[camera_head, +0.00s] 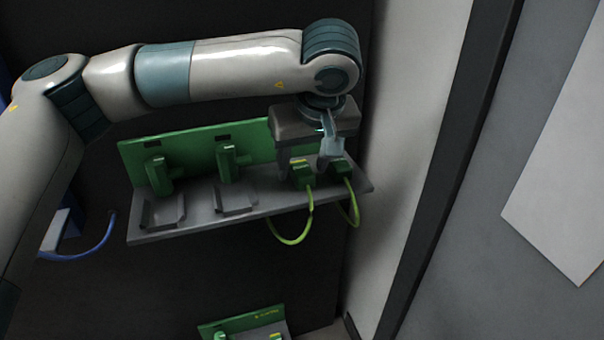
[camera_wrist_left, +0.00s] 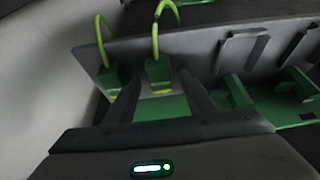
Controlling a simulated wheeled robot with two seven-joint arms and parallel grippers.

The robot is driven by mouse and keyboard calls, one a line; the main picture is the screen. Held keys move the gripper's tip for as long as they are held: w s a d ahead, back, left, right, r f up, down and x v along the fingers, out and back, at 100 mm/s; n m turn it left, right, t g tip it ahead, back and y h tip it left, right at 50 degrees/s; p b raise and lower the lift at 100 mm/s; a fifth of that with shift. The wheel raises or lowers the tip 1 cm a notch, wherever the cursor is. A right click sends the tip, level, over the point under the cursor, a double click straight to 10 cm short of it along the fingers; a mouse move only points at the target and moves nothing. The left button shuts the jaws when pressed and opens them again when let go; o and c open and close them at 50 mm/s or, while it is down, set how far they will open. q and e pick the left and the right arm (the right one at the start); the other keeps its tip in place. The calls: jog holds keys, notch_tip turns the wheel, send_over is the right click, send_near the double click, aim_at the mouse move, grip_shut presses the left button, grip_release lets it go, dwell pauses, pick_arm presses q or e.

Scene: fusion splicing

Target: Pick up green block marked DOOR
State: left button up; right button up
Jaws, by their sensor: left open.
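Two green blocks with looped yellow-green cables stand at the right end of a grey shelf. The nearer-left one (camera_head: 302,178) carries a small yellow label too small to read. The other block (camera_head: 342,169) stands just right of it. My left gripper (camera_head: 305,165) points down at the labelled block, open. In the left wrist view, that block (camera_wrist_left: 158,74) stands between the open fingertips (camera_wrist_left: 159,80), with no visible grip. The other block (camera_wrist_left: 110,82) is just outside the left finger there. I cannot read which block says DOOR. My right gripper is not in view.
The grey shelf (camera_head: 205,222) has a green back panel (camera_head: 195,150) with green upright holders (camera_head: 158,176) and empty bays to the left. A wall (camera_head: 410,110) rises close to the right end. Another green panel (camera_head: 245,322) is lower down.

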aim_at(303, 170)
pick_arm(q)
jog(key=c, duration=1.2)
jog(key=shift+r, duration=0.15)
jog(key=shift+r, duration=0.65)
notch_tip(303, 170, up, 3)
jog(key=shift+f, duration=0.2)
jog(key=s+d+r, duration=0.2)
jog(key=s, duration=0.1)
jog(key=s+d+r, duration=0.2)
jog(key=s, duration=0.1)
jog(key=s+d+r, duration=0.2)
jog(key=s, duration=0.1)
jog(key=shift+s+d+r, duration=0.25)
jog(key=shift+s+r, duration=0.1)
jog(key=shift+r, duration=0.05)
